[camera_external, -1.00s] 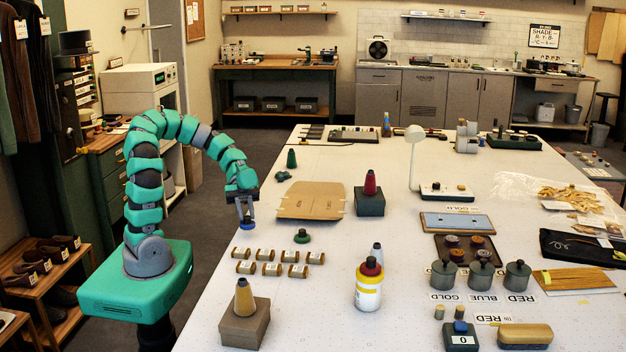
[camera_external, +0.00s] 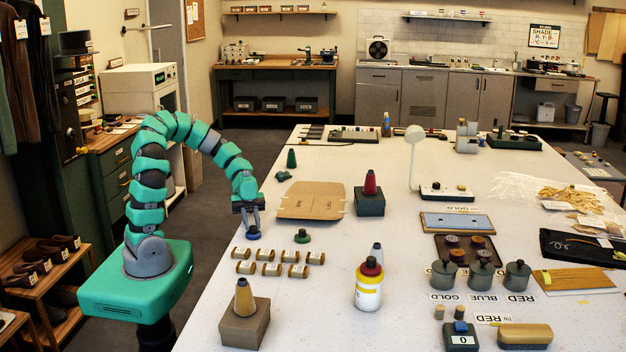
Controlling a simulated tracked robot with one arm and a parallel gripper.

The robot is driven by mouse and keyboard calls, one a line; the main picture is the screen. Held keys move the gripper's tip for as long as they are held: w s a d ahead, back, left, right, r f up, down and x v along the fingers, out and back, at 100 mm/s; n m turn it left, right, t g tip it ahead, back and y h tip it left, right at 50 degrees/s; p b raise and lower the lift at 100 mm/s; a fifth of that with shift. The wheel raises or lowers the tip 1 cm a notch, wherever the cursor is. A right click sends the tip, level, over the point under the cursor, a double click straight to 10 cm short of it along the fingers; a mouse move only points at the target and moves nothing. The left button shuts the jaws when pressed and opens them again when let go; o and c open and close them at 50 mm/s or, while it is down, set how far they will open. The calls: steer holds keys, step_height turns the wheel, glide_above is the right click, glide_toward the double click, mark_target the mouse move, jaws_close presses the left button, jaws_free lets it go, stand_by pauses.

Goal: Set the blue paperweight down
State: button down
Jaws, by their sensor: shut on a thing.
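The blue paperweight (camera_external: 253,235) is a small round blue piece low at the left side of the white table (camera_external: 340,323). My gripper (camera_external: 252,226) points down and is shut on its top. The paperweight is at or just above the table surface; I cannot tell whether it touches. A green piece of similar shape (camera_external: 303,236) sits on the table a little to the right.
Several small brown rolls (camera_external: 268,254) lie just in front of the paperweight. A flat cardboard piece (camera_external: 311,200) lies behind and to the right. The table's left edge is close by.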

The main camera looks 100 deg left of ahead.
steer(key=c, duration=1.2)
jaws_free()
steer(key=shift+c, duration=0.2)
steer(key=shift+a+r, duration=0.15)
steer(key=shift+a, duration=0.05)
steer(key=v, duration=1.1)
steer(key=shift+s+a+r, duration=0.1)
steer(key=shift+a, duration=0.2)
